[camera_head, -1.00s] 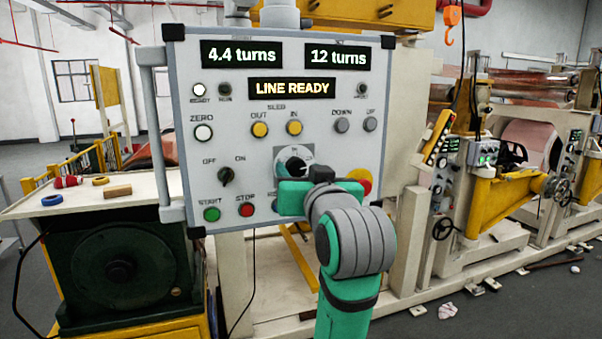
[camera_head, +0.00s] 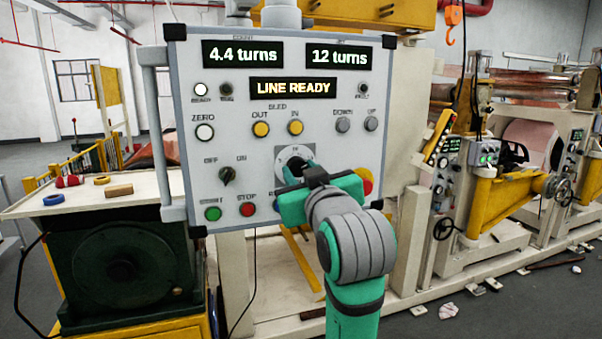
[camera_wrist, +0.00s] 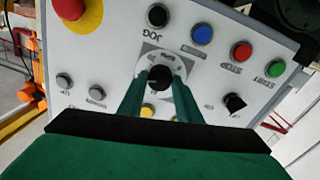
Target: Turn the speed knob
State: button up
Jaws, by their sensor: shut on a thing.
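The speed knob is a black knob (camera_wrist: 158,80) on a pale round dial (camera_wrist: 166,64) with a grey square plate, low in the middle of the control panel (camera_head: 230,130). My gripper (camera_wrist: 160,88) is shut on the knob, with one green finger on each side of it. In the head view my gripper (camera_head: 302,172) is at the dial (camera_head: 295,156), tilted, and hides most of the knob. The panel displays read "4.4 turns" (camera_head: 243,54), "12 turns" (camera_head: 338,56) and "LINE READY" (camera_head: 292,88).
Close around the dial are a red emergency button (camera_wrist: 92,12), a black jog button (camera_wrist: 157,15), a blue button (camera_wrist: 202,33), a red stop button (camera_wrist: 241,52), a green start button (camera_wrist: 275,68) and the off/on switch (camera_wrist: 235,102). A bench (camera_head: 125,197) stands left.

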jog(key=n, duration=0.4)
jog(key=shift+d+n, duration=0.1)
jog(key=shift+n, duration=0.3)
jog(key=n, duration=0.3)
jog(key=shift+d, duration=0.1)
jog(key=n+y, duration=0.1)
jog(key=n, duration=0.5)
jog(key=shift+n, duration=0.4)
jog(key=n, duration=0.3)
jog(key=shift+w+d+n+y, duration=0.1)
jog(key=shift+n+y, duration=0.3)
jog(key=n, duration=0.6)
jog(key=shift+n, duration=0.4)
jog(key=shift+n+g+y, duration=0.3)
jog(key=shift+n, duration=1.2)
jog(key=shift+f, duration=0.1)
